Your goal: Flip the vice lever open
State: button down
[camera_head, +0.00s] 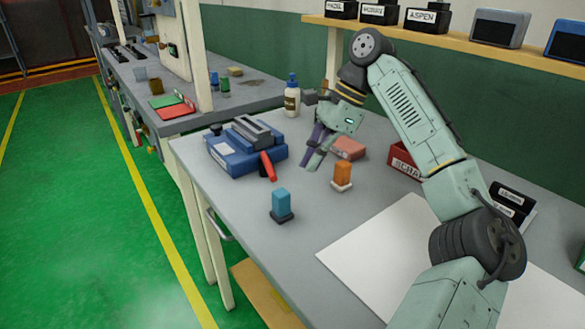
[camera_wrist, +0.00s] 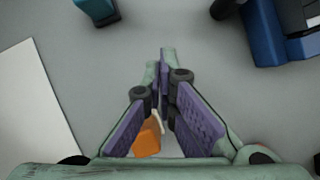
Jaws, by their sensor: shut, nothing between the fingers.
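A blue vice (camera_head: 238,158) with grey jaws stands on the grey workbench, left of my gripper in the head view. Its red lever (camera_head: 268,166) sits at the vice's near right side and slants down toward the bench. Part of the blue vice (camera_wrist: 268,35) shows at the top right in the wrist view; I cannot make out the red lever there. My gripper (camera_head: 310,165) is shut and empty, pointing down over the bench, to the right of the lever and apart from it. Its closed fingertips (camera_wrist: 164,60) show in the wrist view.
A light-blue block (camera_head: 281,203) and an orange block (camera_head: 342,174) stand on dark and pale bases in front. A pinkish block (camera_head: 348,148), a bottle (camera_head: 292,97) and a red bin (camera_head: 403,160) are nearby. A white sheet (camera_head: 390,250) lies at right.

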aim_at(269, 174)
jog(key=shift+s+a+f+p, duration=0.1)
jog(key=shift+s+a+p, duration=0.1)
jog(key=shift+a, duration=0.55)
jog(key=shift+s+a+f+p, duration=0.1)
jog(key=shift+s+a+p, duration=0.1)
jog(key=shift+a, duration=0.5)
jog(key=shift+s+a+p, duration=0.1)
jog(key=shift+s+a, duration=0.1)
jog(key=shift+a, duration=0.55)
jog(key=shift+a, duration=0.1)
